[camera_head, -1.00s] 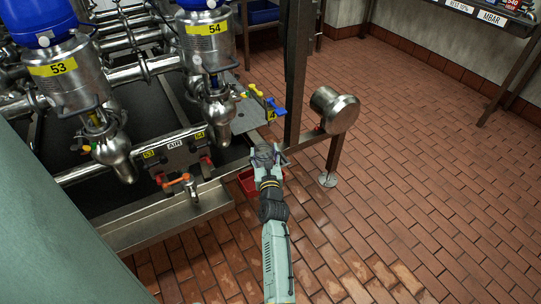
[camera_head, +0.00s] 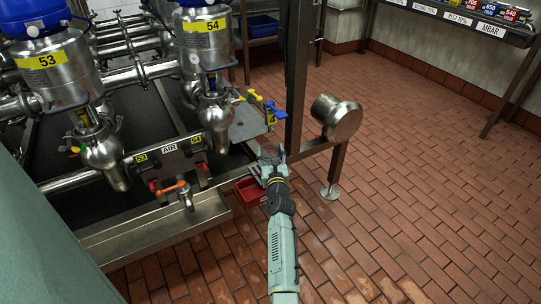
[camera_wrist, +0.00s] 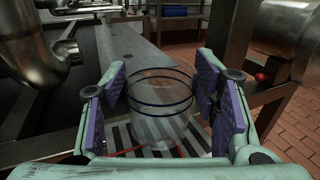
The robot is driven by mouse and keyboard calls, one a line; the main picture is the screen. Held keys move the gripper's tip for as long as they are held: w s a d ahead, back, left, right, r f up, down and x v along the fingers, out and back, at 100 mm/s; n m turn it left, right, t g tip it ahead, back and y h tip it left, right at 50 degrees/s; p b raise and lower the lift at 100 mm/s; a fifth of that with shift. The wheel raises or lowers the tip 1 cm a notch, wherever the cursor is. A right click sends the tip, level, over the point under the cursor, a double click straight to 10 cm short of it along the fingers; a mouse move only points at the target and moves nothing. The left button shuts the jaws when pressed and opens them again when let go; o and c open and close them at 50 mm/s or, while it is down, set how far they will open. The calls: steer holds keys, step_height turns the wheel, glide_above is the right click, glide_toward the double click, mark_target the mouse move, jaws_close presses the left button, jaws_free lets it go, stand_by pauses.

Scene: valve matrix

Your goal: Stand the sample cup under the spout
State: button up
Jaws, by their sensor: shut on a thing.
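The sample cup (camera_wrist: 162,105) is clear, with dark rings around it. It stands roughly upright between the purple pads of my gripper (camera_wrist: 163,88) in the wrist view. My gripper is shut on it. In the head view my gripper (camera_head: 270,160) is at the right end of the steel trough, beside the post, and the cup is hard to make out there. A small tap with an orange handle (camera_head: 175,187) and a downward spout (camera_head: 188,202) sits above the trough, to the left of my gripper. The spout is apart from the cup.
A red bin (camera_head: 250,190) is low and left of my gripper. A steel post (camera_head: 297,75) and a round steel drum (camera_head: 336,117) stand close on the right. Valves 53 and 54 (camera_head: 205,40) hang over the trough (camera_head: 150,235). Open brick floor lies right.

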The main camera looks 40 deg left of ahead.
steer(key=shift+f+b, duration=0.5)
steer(key=shift+f, duration=0.2)
steer(key=o, duration=1.1)
steer(key=shift+c, duration=0.2)
steer(key=shift+r, duration=0.1)
steer(key=shift+r, duration=0.15)
steer(key=p+v, duration=0.3)
steer(key=v, duration=0.9)
steer(key=shift+r, duration=0.5)
